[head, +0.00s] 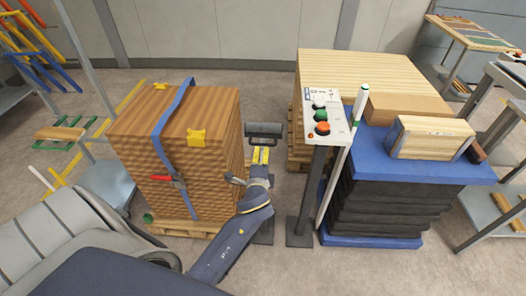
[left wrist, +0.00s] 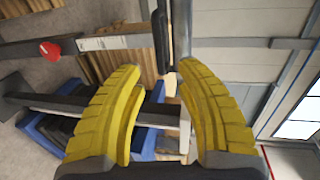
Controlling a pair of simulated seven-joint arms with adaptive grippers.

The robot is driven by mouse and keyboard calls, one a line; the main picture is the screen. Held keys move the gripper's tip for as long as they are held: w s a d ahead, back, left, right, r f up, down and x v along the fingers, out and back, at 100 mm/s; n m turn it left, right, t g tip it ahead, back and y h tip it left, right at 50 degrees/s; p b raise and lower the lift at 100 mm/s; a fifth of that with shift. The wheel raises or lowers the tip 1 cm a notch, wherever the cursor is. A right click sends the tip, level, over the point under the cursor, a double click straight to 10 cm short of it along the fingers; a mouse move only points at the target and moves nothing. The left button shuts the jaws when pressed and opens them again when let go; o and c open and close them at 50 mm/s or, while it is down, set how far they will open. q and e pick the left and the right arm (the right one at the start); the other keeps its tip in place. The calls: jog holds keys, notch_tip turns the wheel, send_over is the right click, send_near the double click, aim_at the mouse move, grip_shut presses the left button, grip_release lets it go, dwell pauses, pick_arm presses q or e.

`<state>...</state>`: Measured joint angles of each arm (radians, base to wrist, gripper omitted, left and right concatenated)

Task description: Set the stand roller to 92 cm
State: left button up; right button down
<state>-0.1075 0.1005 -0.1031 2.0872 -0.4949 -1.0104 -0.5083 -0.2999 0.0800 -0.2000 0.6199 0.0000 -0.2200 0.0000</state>
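The stand roller (head: 264,129) shows as a dark horizontal cylinder in the head view, between the strapped wooden stack and the control pedestal. Its post is mostly hidden behind my left arm. My left gripper (head: 261,155) has yellow fingers just below the roller in the picture. In the left wrist view the fingers of my left gripper (left wrist: 158,68) stand apart, with no object clearly held between them. A dark bar, probably the roller (left wrist: 161,40), shows beyond the fingertips. I cannot tell whether the fingers touch the stand. No height reading is legible. My right gripper is not in view.
A strapped wooden stack (head: 220,110) stands close left of my arm. A control pedestal (head: 324,118) with coloured buttons and a white pole (head: 345,150) stand right. Beyond them is a blue-topped lift table (head: 468,168) carrying boards. Little room is free around the roller.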

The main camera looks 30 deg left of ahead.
pick_arm(q)
jog(key=shift+v, duration=1.45)
jog(key=w+d+f+n+g+h, duration=0.1)
jog(key=d+f+h, duration=0.2)
jog(key=f, duration=0.7)
jog(key=d+f+n+g+h, duration=0.1)
jog(key=d+f+n+h, duration=0.15)
jog(key=f, duration=0.85)
jog(key=s+d+f+n+g+h, duration=0.1)
jog(key=s+d+f+g, duration=0.1)
jog(key=s+f, duration=0.5)
jog(key=s+d+f+n+g+h, duration=0.1)
jog(key=s+f, duration=0.2)
jog(key=f, duration=0.9)
jog(key=s+f+n+g, duration=0.2)
jog(key=s+f+g, duration=0.1)
jog(key=s+f, duration=1.2)
jog(key=s+a+f+g, duration=0.1)
jog(key=s+f+g, duration=0.1)
jog(key=s, duration=1)
jog(key=s+a+f+n+g, duration=0.1)
jog(key=s+f, duration=0.3)
jog(key=s, duration=0.8)
jog(key=shift+f+g, duration=0.25)
jog(key=shift+g, duration=0.45)
jog(key=shift+s+d+n, duration=0.1)
jog(key=shift+s+n, duration=0.05)
jog(key=shift+n, duration=0.1)
